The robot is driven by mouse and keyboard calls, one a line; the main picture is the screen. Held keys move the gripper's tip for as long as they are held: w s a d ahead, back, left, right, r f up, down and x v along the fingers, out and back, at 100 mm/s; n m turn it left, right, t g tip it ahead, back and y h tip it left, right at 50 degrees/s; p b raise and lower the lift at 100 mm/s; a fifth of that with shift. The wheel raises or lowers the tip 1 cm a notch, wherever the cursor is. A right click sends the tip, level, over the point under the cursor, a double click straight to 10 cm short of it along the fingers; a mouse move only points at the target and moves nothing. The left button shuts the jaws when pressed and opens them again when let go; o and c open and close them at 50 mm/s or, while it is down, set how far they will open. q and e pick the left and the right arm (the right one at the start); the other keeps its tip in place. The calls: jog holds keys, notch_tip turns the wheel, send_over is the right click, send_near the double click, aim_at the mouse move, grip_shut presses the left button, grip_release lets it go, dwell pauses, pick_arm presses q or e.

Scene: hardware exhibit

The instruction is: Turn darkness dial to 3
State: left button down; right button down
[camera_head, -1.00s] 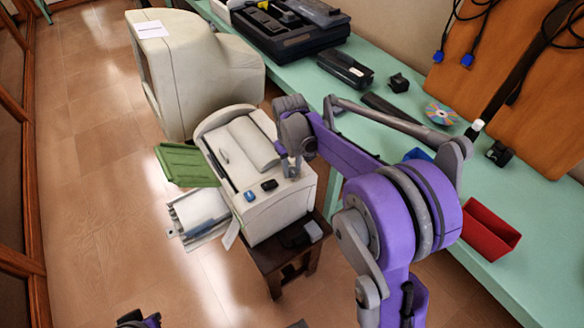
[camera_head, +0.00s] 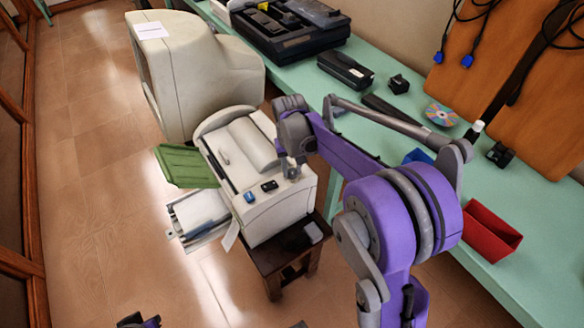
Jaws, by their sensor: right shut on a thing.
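A cream printer-like machine (camera_head: 281,206) stands on a small dark stool in the middle of the view. A blue button or knob (camera_head: 249,197) and a black one (camera_head: 269,185) show along its top edge. My right gripper (camera_head: 291,174) points down at the top right corner of the machine, just right of the black piece. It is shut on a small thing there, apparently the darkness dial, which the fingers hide. No dial markings can be read. Only a purple and black bit of my left arm shows at the bottom left; its gripper is not visible.
A green flap (camera_head: 184,166) and a paper tray (camera_head: 198,217) stick out to the machine's left. A large cream monitor (camera_head: 200,75) stands behind it. The green table (camera_head: 420,170) at right holds a red bin (camera_head: 490,232), a disc and black devices. Floor at left is clear.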

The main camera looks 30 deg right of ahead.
aim_at(291, 172)
jog(key=c, duration=0.5)
grip_release()
notch_tip(291, 172, up, 11)
jog(key=shift+a+f+p, duration=0.1)
jog(key=shift+a+p, duration=0.05)
jog(key=shift+p, duration=0.25)
jog(key=s+a+f+n+t+p, duration=0.1)
jog(key=s+a+t, duration=0.1)
jog(key=s, duration=0.5)
jog(key=s+a+f+n+t+p, duration=0.1)
jog(key=s+a, duration=0.3)
jog(key=s, duration=0.3)
jog(key=s+a+f+n+t+p, duration=0.1)
jog(key=s+a+t, duration=0.1)
jog(key=s+a, duration=0.2)
jog(key=shift+s+f+t, duration=0.15)
jog(key=shift+s, duration=0.65)
jog(key=shift+s+f+t, duration=0.1)
jog(key=shift+s+t, duration=0.05)
jog(key=shift+s, duration=0.6)
